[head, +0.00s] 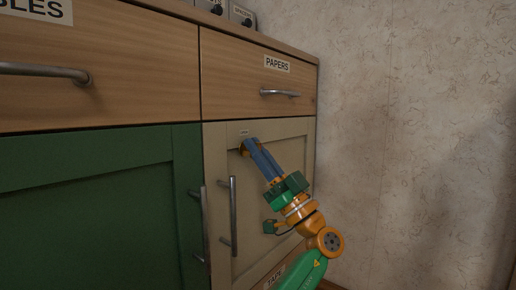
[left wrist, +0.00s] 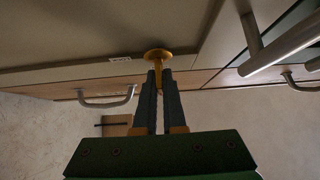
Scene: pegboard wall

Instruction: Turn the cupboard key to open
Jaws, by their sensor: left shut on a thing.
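The cupboard key is a small brass piece with a round plate (left wrist: 158,54) at the top of the cream cupboard door (head: 285,155). In the head view a bit of the brass (head: 242,149) shows beside the fingertips. My left gripper (head: 251,146) reaches up to it from the lower right, its blue fingers close together. In the left wrist view the fingertips (left wrist: 159,76) are shut on the brass key's stem. The fingers hide most of the key, so its exact turn cannot be told. The cream door looks closed. My right gripper is not in view.
A vertical bar handle (head: 233,215) is on the cream door, left of my arm. A green door (head: 90,200) with its own handle (head: 205,220) is to the left. The PAPERS drawer (head: 240,85) is above. Free room lies right of the cabinet, before the wall (head: 420,120).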

